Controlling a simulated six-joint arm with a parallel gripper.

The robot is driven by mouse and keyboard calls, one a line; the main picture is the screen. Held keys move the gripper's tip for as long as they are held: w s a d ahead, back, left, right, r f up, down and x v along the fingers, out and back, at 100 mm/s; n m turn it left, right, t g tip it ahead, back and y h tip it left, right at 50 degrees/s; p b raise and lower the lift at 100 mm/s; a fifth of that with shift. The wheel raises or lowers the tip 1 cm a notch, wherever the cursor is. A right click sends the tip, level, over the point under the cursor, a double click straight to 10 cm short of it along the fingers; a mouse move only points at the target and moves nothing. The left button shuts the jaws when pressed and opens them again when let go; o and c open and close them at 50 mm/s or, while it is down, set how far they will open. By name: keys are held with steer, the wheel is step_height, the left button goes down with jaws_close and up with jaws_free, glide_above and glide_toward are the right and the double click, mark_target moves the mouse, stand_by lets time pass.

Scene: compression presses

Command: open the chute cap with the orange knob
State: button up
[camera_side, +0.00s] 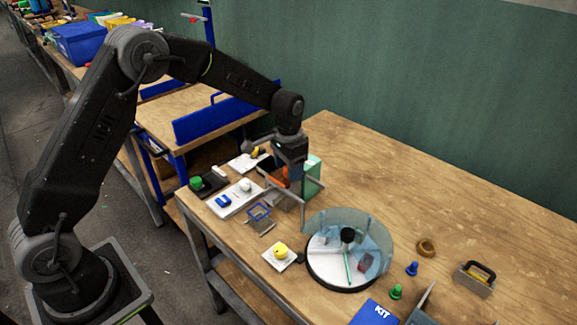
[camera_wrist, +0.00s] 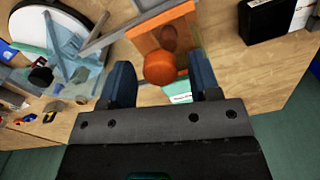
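The orange round knob (camera_wrist: 160,69) shows in the wrist view between the two dark blue fingers of my gripper (camera_wrist: 159,62). The fingers stand apart, with a gap on each side of the knob. Behind the knob is an orange chute cap (camera_wrist: 178,28) with a dark reddish-brown round part on it. In the side view my gripper (camera_side: 291,170) points down at the chute, and a bit of orange (camera_side: 280,178) shows beside it. My gripper hides most of the cap there, so its exact angle is unclear.
A green box (camera_side: 312,168) stands close behind my gripper. A grey metal frame (camera_side: 302,205) stands in front. A round turntable with a clear wall (camera_side: 383,238) is to the right. A white tray (camera_side: 235,200) and a yellow knob (camera_side: 280,250) are nearby.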

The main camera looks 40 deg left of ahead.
jaws_close()
steer(key=d, duration=0.6)
steer(key=shift+d, duration=0.15)
steer(key=shift+o, duration=0.4)
jaws_free()
step_height(320, 180, up, 14)
stand_by(0.4)
